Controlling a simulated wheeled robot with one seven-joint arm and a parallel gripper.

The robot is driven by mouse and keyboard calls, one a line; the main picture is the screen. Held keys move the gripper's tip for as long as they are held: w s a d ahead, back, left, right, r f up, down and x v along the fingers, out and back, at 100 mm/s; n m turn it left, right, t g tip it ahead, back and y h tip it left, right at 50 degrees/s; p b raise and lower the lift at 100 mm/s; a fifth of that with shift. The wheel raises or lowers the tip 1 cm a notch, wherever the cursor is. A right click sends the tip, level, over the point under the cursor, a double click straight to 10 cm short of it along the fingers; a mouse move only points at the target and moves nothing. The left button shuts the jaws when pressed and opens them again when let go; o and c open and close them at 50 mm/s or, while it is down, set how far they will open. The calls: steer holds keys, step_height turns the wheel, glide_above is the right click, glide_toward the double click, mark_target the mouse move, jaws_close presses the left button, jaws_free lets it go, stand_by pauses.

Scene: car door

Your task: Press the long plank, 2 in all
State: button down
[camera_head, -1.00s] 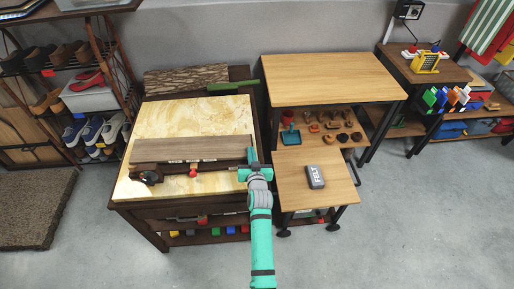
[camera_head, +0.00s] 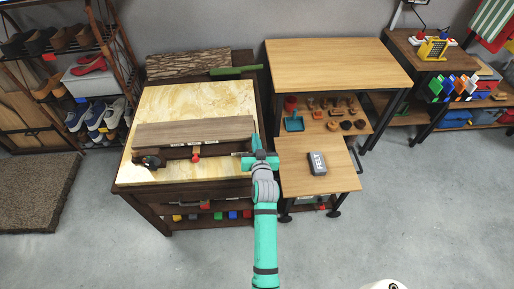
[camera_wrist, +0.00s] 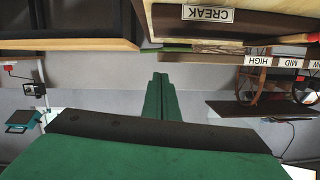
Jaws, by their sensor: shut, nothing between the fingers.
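My gripper (camera_head: 256,143) is at the plank's right end, by the bench's right edge. Its green fingers also show in the wrist view (camera_wrist: 160,97), together and empty. I cannot tell whether they touch the plank.
A bark-covered board (camera_head: 187,64) and a green-handled tool (camera_head: 236,70) lie at the bench's back. A small red knob (camera_head: 196,156) is in front of the plank. Right of the bench, a low wooden table (camera_head: 318,178) bears a grey FELT block (camera_head: 317,163).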

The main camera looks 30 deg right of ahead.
steer(key=shift+r+v, duration=0.1)
steer(key=shift+v, duration=1.25)
steer(key=shift+r+v, duration=0.15)
steer(key=shift+v, duration=1.25)
steer(key=shift+w+d, duration=0.1)
steer(key=s+a+f+n+y, duration=0.1)
steer(key=s+a+f, duration=0.2)
steer(key=s+a, duration=0.65)
steer(key=s+a+f+n+y, duration=0.2)
steer(key=s+a+f, duration=0.2)
steer(key=s+a, duration=0.5)
steer(key=s+a+r+n+y, duration=0.1)
steer(key=s+a+r, duration=0.2)
steer(key=s, duration=0.3)
steer(key=s+a+r+n+y, duration=0.1)
steer(key=s+a+r, duration=0.2)
steer(key=s+a, duration=0.2)
steer(key=s+a+r+n+t+y, duration=0.1)
steer(key=s+a+r, duration=0.2)
steer(key=s, duration=0.4)
steer(key=shift+s+a+y, duration=0.15)
steer(key=shift+a+y, duration=0.15)
steer(key=shift+a, duration=0.5)
